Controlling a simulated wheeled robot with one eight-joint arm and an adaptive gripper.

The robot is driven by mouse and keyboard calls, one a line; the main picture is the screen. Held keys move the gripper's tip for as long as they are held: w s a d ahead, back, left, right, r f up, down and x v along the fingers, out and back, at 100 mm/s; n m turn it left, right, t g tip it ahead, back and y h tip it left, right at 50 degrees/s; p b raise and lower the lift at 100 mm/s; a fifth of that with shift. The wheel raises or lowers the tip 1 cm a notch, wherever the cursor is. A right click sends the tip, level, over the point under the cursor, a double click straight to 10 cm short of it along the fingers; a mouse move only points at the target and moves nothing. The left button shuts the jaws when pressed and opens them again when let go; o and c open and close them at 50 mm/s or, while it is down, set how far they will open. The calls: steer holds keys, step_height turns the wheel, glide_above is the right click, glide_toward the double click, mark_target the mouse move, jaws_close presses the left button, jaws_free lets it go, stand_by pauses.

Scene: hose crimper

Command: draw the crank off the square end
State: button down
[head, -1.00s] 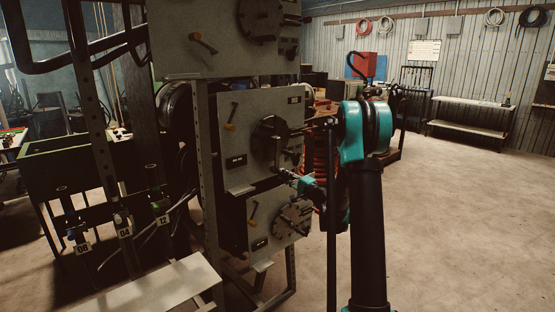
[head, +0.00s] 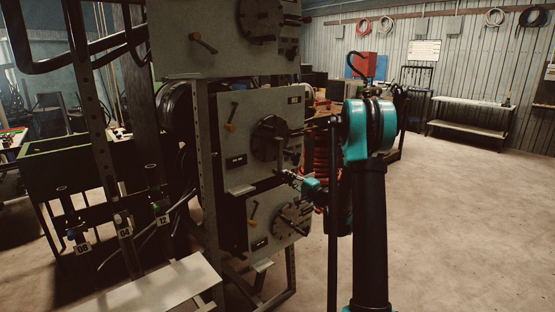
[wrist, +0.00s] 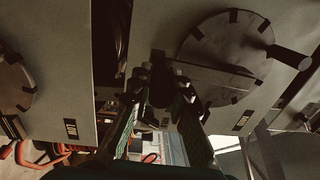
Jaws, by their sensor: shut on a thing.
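My gripper (head: 287,174) is in front of the middle grey machine panel, below its dark round disc (head: 269,138). In the wrist view, the two fingers of my gripper (wrist: 160,100) are closed in on a dark piece, which I take to be the crank (wrist: 160,84). Most of the crank is hidden by the fingers and by shadow. The square end cannot be made out, so I cannot tell whether the crank still sits on it. The disc also shows in the wrist view (wrist: 225,48), up and right of the fingers, with dark clips on its rim.
A lower panel (head: 258,238) with another disc and a yellow-tipped lever is close below my gripper. Coiled red hose (head: 321,160) hangs behind my arm. A white bench (head: 165,285) is at front left. The floor (head: 460,220) at right is clear.

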steer(key=shift+v, duration=2.45)
steer(key=shift+r, duration=0.2)
